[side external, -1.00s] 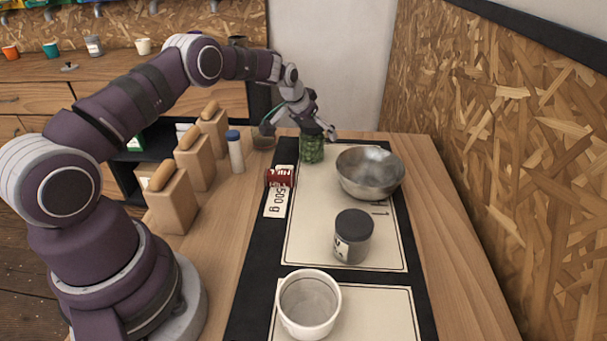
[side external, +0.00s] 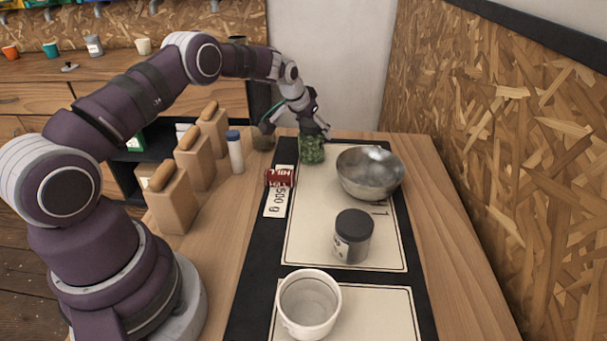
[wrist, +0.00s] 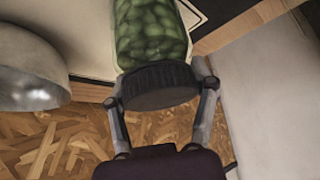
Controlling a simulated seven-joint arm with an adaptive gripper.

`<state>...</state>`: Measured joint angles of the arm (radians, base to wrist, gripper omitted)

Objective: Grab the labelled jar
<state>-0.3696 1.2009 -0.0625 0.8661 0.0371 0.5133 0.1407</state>
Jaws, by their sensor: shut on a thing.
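A clear jar of green beans (side external: 312,151) with a dark lid stands at the far end of the pale mat; no label shows on its visible side. My gripper (side external: 311,131) is over its top, and in the wrist view my gripper (wrist: 160,88) is shut on the dark ribbed lid (wrist: 157,85), one finger on each side. The jar's green body (wrist: 150,35) shows beyond the lid. A second jar, dark grey with a dark lid and a white label (side external: 353,237), stands nearer the camera on the mat, apart from my gripper.
A metal bowl (side external: 369,173) stands right of the green jar. A white cup (side external: 308,304) is at the front. Wooden blocks (side external: 172,205) and a blue-capped bottle (side external: 236,152) stand further left.

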